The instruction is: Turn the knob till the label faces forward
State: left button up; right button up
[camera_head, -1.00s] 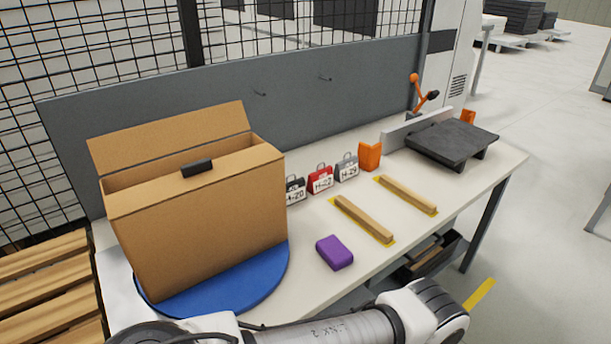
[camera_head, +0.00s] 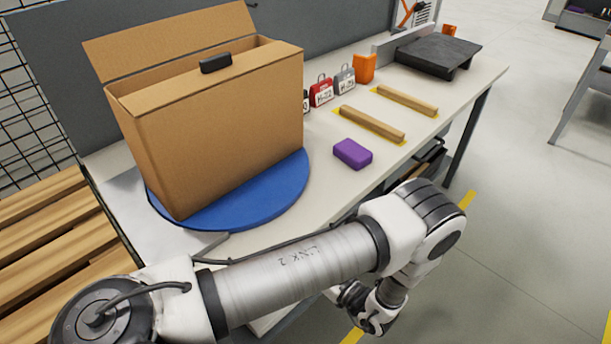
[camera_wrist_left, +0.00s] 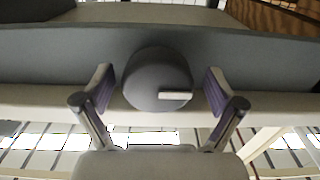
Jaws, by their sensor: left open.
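A round dark grey knob (camera_wrist_left: 155,72) with a short pale bar on its face sits in the middle of the left wrist view. My left gripper (camera_wrist_left: 160,88) is open, with one finger on each side of the knob and visible gaps to it. In the head view this gripper (camera_head: 368,308) is low, in front of the table edge; the knob cannot be made out there. A cardboard box (camera_head: 220,130) stands with its flap up on a blue turntable (camera_head: 265,197). No label shows on its visible faces. My right gripper is not in view.
A black plate (camera_head: 438,52) is at the far end. Wooden pallet slats (camera_head: 50,240) lie left.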

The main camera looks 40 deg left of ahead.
pick_arm(q)
jog(key=shift+w+a, duration=0.2)
jog(key=shift+a, duration=0.05)
jog(key=c, duration=1.1)
jog(key=shift+s, duration=0.1)
jog(key=m, duration=0.3)
jog(key=shift+m, duration=2)
